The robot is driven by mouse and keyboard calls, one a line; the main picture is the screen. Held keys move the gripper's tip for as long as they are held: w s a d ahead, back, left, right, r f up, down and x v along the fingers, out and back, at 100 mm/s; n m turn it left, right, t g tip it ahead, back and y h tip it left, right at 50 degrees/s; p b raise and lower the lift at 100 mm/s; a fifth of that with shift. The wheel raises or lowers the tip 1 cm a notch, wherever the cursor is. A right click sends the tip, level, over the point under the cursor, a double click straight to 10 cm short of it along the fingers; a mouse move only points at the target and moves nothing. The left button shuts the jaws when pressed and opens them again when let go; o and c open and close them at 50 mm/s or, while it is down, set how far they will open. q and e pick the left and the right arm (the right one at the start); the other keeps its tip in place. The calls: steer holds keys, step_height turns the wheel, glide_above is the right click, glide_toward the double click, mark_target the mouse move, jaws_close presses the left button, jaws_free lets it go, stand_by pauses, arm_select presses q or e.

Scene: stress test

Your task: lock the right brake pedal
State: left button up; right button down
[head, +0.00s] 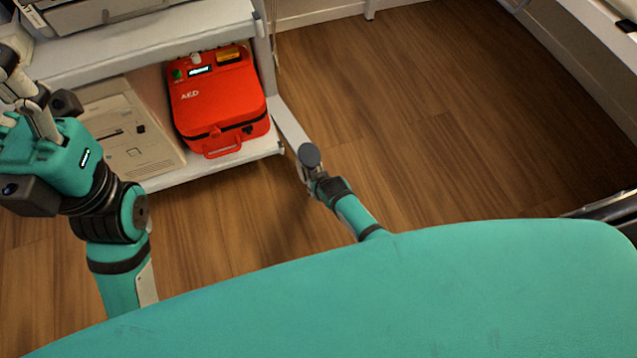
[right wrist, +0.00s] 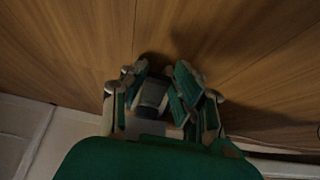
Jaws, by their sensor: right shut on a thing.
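The grey rounded piece at the end of the cart's right leg (head: 309,155) looks like the brake pedal over a caster, low above the floor. My right gripper (head: 316,180) is at this piece, reaching in from below right. In the right wrist view its green and pale fingers (right wrist: 158,78) close around a dark grey part (right wrist: 153,93), which seems to be the pedal. The fingers hide its sides, so I cannot tell whether it is up or pressed down. My left gripper (head: 28,100) is beside the cart's left part, partly cut off; its fingers are unclear.
The white cart's lower shelf (head: 215,168) holds a red AED case (head: 215,95) and a beige box-like device (head: 125,135). Wooden floor (head: 420,110) is open to the right. Pale furniture (head: 600,60) stands at the right edge.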

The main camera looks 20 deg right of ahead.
steer(key=shift+f+t, duration=0.1)
steer(key=shift+t, duration=0.2)
steer(key=c, duration=1)
jaws_free()
steer(key=shift+c, duration=0.2)
steer(key=v, duration=1.2)
steer(key=shift+w, duration=0.1)
